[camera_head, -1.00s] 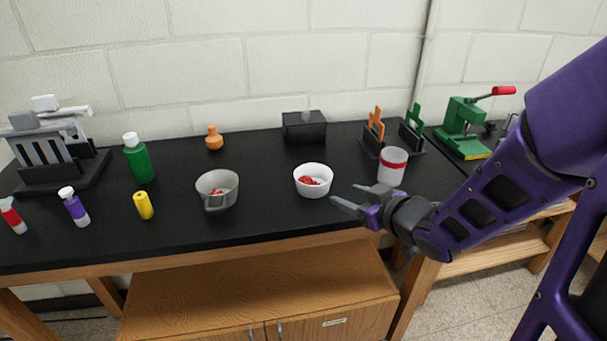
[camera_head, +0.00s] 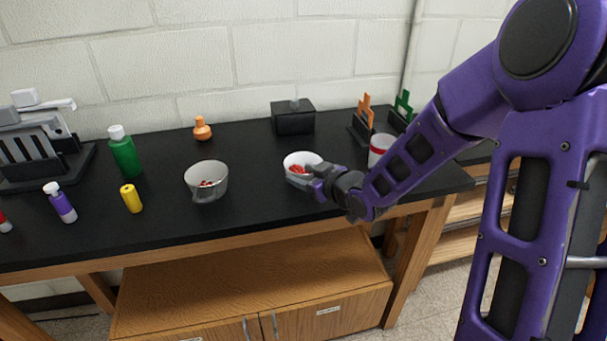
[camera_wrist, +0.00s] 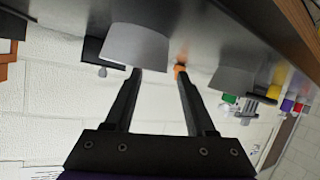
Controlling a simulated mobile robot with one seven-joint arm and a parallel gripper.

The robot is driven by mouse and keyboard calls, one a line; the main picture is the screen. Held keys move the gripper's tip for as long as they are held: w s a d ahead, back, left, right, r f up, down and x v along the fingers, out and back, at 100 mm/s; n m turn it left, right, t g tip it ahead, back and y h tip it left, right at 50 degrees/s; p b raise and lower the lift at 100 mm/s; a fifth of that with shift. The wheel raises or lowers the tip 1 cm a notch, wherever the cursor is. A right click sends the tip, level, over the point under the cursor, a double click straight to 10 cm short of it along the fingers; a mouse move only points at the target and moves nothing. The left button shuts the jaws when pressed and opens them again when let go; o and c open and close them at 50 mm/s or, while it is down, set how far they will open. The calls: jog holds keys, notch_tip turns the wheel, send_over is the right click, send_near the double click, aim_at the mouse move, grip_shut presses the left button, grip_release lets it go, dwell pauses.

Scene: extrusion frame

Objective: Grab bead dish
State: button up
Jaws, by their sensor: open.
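The bead dish, a small white round bowl (camera_head: 298,158) with red beads inside, stands upright on the black bench. Its front right side is partly hidden by my gripper (camera_head: 308,178) in the head view. In the wrist view the white dish (camera_wrist: 137,44) is just beyond the left fingertip, off to the left of the gap between the fingers. My gripper (camera_wrist: 158,72) is open with nothing between its fingers. I cannot tell whether a finger touches the dish.
A grey handled cup (camera_head: 205,184) with red bits stands left of the dish. A white jar with a red band (camera_head: 379,149) stands right, behind my arm. A black box (camera_head: 293,119) is behind. Bottles and a rack are at left. The bench's front edge is close.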

aim_at(304, 170)
jog(key=x, duration=0.5)
jog(key=shift+w+a+f+b, duration=0.15)
jog(key=shift+w+a+b, duration=0.05)
jog(key=shift+w+b, duration=0.15)
jog(key=shift+s, duration=0.1)
grip_shut()
